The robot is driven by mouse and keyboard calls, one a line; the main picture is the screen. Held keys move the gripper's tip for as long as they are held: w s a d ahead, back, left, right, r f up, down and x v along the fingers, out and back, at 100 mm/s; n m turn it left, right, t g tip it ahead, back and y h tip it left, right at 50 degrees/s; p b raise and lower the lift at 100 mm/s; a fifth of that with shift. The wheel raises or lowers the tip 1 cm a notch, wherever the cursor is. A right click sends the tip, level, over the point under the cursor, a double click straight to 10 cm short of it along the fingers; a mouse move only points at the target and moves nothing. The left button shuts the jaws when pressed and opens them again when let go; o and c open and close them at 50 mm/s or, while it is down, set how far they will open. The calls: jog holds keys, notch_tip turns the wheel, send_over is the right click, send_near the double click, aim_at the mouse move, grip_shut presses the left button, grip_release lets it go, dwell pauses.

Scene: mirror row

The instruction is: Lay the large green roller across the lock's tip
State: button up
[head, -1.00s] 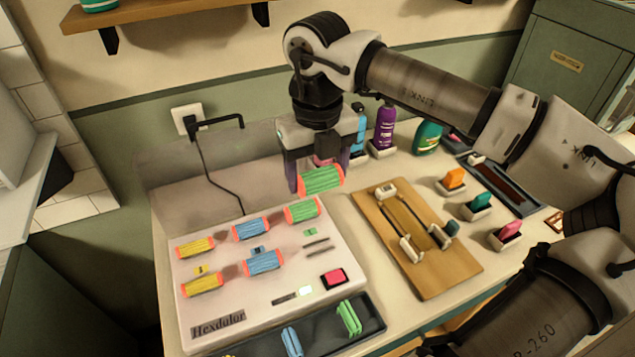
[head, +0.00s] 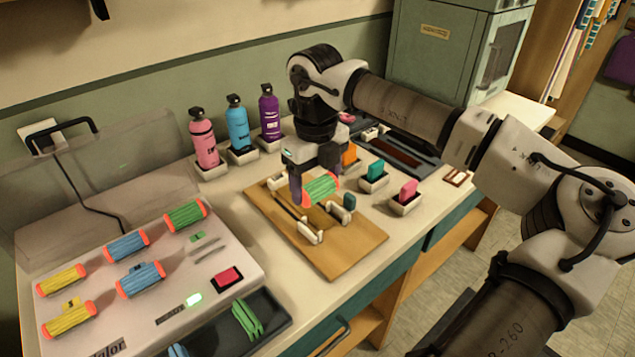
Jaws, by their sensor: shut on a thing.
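My gripper (head: 312,181) is shut on a green roller (head: 321,189) with orange ends. It holds the roller above the wooden board (head: 352,250). A brownish lock (head: 318,215) lies along the board, partly hidden by the roller and gripper. A pale clip (head: 310,233) is at the board's near end, and a dark teal piece (head: 348,202) is at its right side. The roller appears to be above the lock; I cannot tell whether they touch.
The white heater (head: 225,255) at left carries another green roller (head: 185,215) plus blue and yellow ones. Pink, blue and purple bottles (head: 237,128) stand behind the board. Small coloured blocks in holders (head: 405,195) stand at right. A dark tray (head: 262,320) holds green clips.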

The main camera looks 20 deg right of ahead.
jog(key=shift+s+d+f, duration=0.1)
jog(key=shift+d+f, duration=0.5)
jog(key=shift+d, duration=0.1)
jog(key=shift+f+b, duration=2.15)
jog(key=shift+f, duration=0.85)
jog(key=shift+s, duration=0.1)
